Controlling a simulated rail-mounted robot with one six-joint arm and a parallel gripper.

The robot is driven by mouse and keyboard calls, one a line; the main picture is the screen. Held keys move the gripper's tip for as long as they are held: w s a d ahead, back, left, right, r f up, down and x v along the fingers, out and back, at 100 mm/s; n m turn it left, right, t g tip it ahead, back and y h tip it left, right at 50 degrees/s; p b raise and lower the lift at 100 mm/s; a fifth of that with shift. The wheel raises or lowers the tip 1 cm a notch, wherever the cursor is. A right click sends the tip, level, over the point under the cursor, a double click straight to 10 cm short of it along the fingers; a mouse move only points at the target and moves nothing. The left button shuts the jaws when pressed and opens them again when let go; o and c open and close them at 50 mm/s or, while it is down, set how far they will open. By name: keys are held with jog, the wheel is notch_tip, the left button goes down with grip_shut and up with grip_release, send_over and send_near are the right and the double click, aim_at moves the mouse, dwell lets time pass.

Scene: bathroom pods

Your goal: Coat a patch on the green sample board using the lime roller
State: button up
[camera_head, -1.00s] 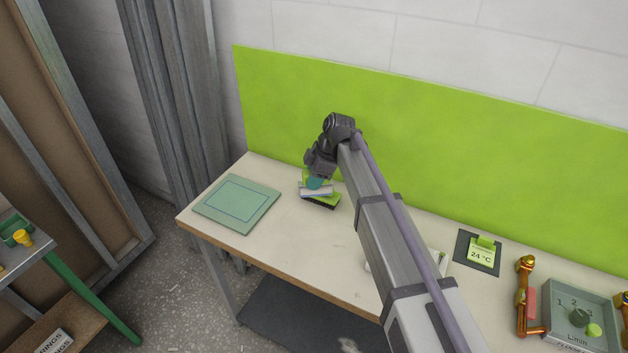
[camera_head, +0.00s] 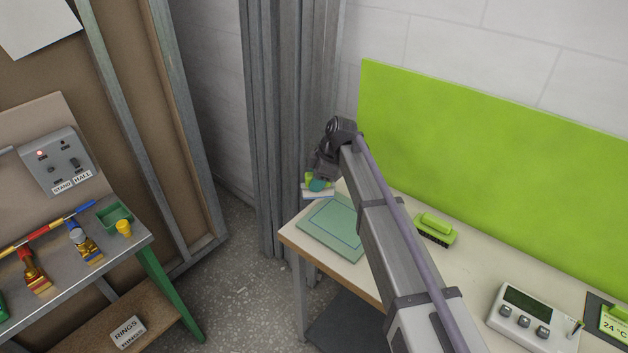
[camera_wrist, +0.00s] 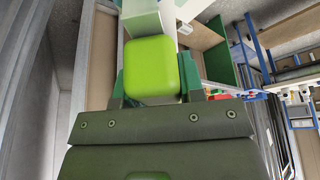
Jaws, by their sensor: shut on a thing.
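The green sample board (camera_head: 326,237) lies flat at the left end of the table, with a thin blue outline on its face. My gripper (camera_head: 318,182) is shut on the lime roller. In the head view the roller's pale end (camera_head: 318,193) shows below the jaws, in front of the board's back left edge. I cannot tell how high it is, but it looks raised. In the wrist view the roller's lime handle (camera_wrist: 150,66) sits between my green fingers (camera_wrist: 152,85). My arm hides the board's right side.
A lime brush with dark bristles (camera_head: 435,228) lies on the table right of the board. A white meter (camera_head: 533,318) stands farther right. A lime panel (camera_head: 480,150) backs the table. A grey curtain (camera_head: 290,120) hangs behind its left end. A side bench (camera_head: 75,245) with brushes stands left.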

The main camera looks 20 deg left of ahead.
aim_at(315, 194)
jog(key=shift+a+f+b, duration=0.1)
jog(key=shift+f+b, duration=2.4)
jog(key=shift+f, duration=0.3)
jog(key=shift+f+b, duration=1.1)
jog(key=shift+r, duration=0.1)
jog(key=shift+s+d+r, duration=0.1)
jog(key=shift+s+d, duration=0.2)
jog(key=shift+d, duration=0.45)
jog(key=shift+s+d, duration=0.3)
jog(key=shift+d, duration=0.45)
jog(key=shift+s+d, duration=0.35)
jog(key=shift+d, duration=0.6)
jog(key=shift+s+d, duration=0.4)
jog(key=shift+d, duration=0.6)
jog(key=shift+s+d, duration=0.35)
jog(key=shift+d, duration=0.6)
jog(key=shift+s+d, duration=0.4)
jog(key=shift+d, duration=0.75)
jog(key=shift+s+d, duration=0.4)
jog(key=shift+d, duration=0.8)
jog(key=shift+s+d, duration=0.4)
jog(key=shift+d, duration=0.75)
jog(key=shift+w+d, duration=0.3)
jog(key=shift+w, duration=0.5)
jog(key=shift+w+a, duration=1)
jog(key=shift+a, duration=1.65)
jog(key=shift+w+a, duration=0.95)
jog(key=shift+a, duration=1.65)
jog(key=shift+w+a, duration=1)
jog(key=shift+a, duration=1.65)
